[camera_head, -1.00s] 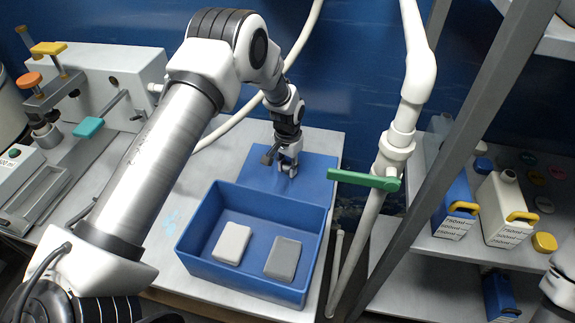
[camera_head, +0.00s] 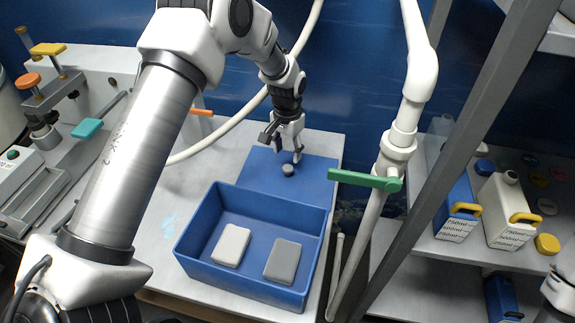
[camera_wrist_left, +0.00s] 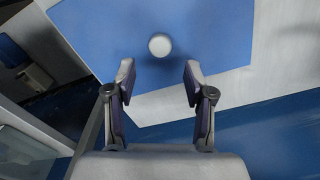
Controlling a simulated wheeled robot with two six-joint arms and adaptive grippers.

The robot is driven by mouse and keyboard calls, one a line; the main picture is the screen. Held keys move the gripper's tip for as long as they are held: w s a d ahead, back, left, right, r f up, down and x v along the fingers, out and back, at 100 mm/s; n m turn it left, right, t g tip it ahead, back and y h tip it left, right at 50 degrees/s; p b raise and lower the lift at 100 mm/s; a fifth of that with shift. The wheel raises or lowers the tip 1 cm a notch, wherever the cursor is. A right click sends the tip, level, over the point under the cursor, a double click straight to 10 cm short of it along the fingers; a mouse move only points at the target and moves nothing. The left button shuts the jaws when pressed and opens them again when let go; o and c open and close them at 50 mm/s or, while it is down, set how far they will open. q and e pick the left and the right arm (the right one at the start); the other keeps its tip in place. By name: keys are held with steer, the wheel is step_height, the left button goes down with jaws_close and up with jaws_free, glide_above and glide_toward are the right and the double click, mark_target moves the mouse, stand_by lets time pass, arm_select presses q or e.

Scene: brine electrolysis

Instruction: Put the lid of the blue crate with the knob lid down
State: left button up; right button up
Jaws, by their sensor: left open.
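The blue crate (camera_head: 188,250) stands open on the grey table. A white block (camera_head: 231,245) and a grey block (camera_head: 282,261) lie in it. The blue lid (camera_head: 262,168) lies flat on the table behind the crate, its round grey knob (camera_head: 288,169) facing up. The lid (camera_wrist_left: 205,35) and knob (camera_wrist_left: 160,45) also show in the left wrist view. My left gripper (camera_head: 287,155) is open and empty just above the knob; in the left wrist view its fingers (camera_wrist_left: 158,80) are spread, with the knob beyond them.
A white pipe with a green valve handle (camera_head: 364,180) rises right of the table. A metal shelf (camera_head: 425,262) at the right holds several bottles. A bench device with a teal lever (camera_head: 87,128) is at the left. Table left of the crate is clear.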

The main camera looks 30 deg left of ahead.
mark_target(288, 168)
arm_select(q)
step_height(288, 168, up, 4)
steer(key=shift+r, duration=0.25)
